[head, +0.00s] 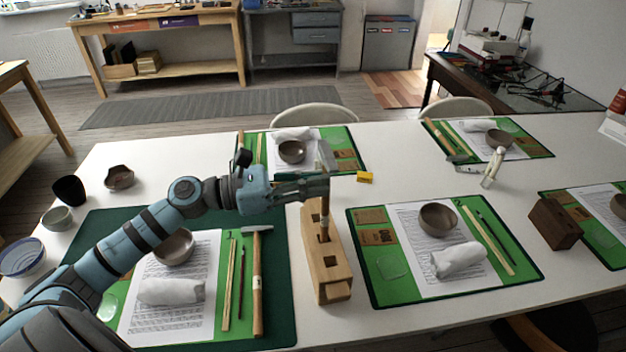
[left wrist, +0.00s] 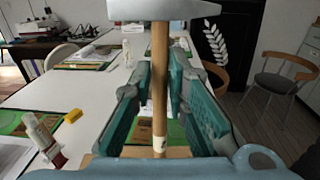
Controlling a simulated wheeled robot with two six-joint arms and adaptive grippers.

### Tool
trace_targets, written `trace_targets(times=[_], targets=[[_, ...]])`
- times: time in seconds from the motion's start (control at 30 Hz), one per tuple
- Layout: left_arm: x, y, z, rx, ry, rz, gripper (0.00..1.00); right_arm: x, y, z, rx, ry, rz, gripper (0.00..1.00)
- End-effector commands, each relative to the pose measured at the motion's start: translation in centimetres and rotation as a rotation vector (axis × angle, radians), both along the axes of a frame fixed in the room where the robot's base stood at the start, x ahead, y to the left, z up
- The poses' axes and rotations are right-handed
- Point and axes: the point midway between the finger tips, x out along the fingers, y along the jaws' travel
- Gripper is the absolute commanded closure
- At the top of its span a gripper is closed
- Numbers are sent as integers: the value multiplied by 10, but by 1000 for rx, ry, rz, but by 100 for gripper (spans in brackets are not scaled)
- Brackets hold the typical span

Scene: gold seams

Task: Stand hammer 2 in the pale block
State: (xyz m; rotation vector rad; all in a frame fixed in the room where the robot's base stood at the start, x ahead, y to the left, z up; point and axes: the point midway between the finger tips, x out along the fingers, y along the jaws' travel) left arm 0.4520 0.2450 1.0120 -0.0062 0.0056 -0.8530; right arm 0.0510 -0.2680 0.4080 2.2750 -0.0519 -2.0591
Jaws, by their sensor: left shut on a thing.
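A hammer (head: 325,212) with a grey metal head and wooden handle stands upright, head up, in my left gripper (head: 322,186). The left wrist view shows its handle (left wrist: 160,75) between the two teal fingers (left wrist: 160,100), with a pale marked band low on it that I cannot read. The pale wooden block (head: 331,283) stands lengthwise on the table below the gripper. The handle's lower end meets the block's top at a square hole; how deep it sits I cannot tell. My right gripper is not in view.
Another hammer (head: 257,290) lies on the left green mat (head: 280,318) beside thin tools, a wrapped white bundle and a bowl (head: 174,248). A yellow box (head: 364,177) lies behind the block. A dark block (head: 554,224) stands at right. Green place mats surround the pale block.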

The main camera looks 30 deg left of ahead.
Motion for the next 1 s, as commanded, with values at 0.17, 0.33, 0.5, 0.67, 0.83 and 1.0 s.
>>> trace_targets(times=[0.17, 0.33, 0.5, 0.67, 0.83, 1.0], targets=[[0, 0, -6, 0, 0, 0, 100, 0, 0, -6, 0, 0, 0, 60], [0, 0, -10, 0, 0, 0, 100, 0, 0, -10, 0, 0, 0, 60], [0, 0, -14, 0, 0, 0, 100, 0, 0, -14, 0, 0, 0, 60], [0, 0, -18, 0, 0, 0, 100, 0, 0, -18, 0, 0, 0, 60], [0, 0, -22, 1, -1, 0, 100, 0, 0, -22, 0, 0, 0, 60], [0, 0, -27, 1, -1, 0, 100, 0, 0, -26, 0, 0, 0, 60]])
